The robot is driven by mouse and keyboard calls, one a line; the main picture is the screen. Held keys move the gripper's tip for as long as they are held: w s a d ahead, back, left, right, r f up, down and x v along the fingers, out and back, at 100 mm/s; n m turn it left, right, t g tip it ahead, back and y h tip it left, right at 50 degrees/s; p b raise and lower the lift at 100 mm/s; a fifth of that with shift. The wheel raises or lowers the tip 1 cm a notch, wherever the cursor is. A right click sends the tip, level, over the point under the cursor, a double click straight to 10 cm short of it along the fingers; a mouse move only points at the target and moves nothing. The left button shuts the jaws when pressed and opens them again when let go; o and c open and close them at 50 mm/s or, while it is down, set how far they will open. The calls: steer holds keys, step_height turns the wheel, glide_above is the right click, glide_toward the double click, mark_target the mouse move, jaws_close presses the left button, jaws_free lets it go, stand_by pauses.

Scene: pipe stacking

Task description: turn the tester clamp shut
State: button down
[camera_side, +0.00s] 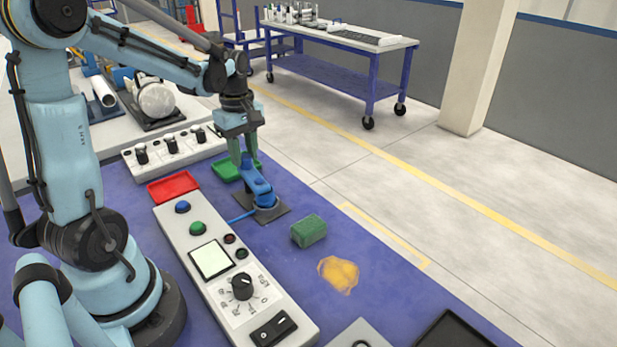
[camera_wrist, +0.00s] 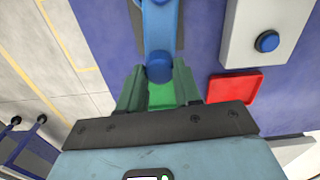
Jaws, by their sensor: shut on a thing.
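The tester clamp (camera_side: 258,190) is a blue arm on a dark square base plate, standing on the purple table top. Its upper end leans toward my gripper (camera_side: 247,157), which comes down on it from above. In the wrist view, the clamp's blue body (camera_wrist: 159,25) runs up from a rounded blue end (camera_wrist: 159,68) between my green fingers (camera_wrist: 158,76). My gripper is shut on this blue end. The fingers hide part of it.
A red tray (camera_side: 173,187) and a green tray (camera_side: 226,171) lie close to the clamp. The control panel (camera_side: 226,289) with buttons and a dial is in front. A green block (camera_side: 308,231) and a yellow cloth-like patch (camera_side: 338,274) lie to the right.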

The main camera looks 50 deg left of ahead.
steer(key=shift+n, duration=0.7)
steer(key=c, duration=0.8)
jaws_free()
step_height(320, 180, up, 12)
steer(key=shift+r, duration=0.1)
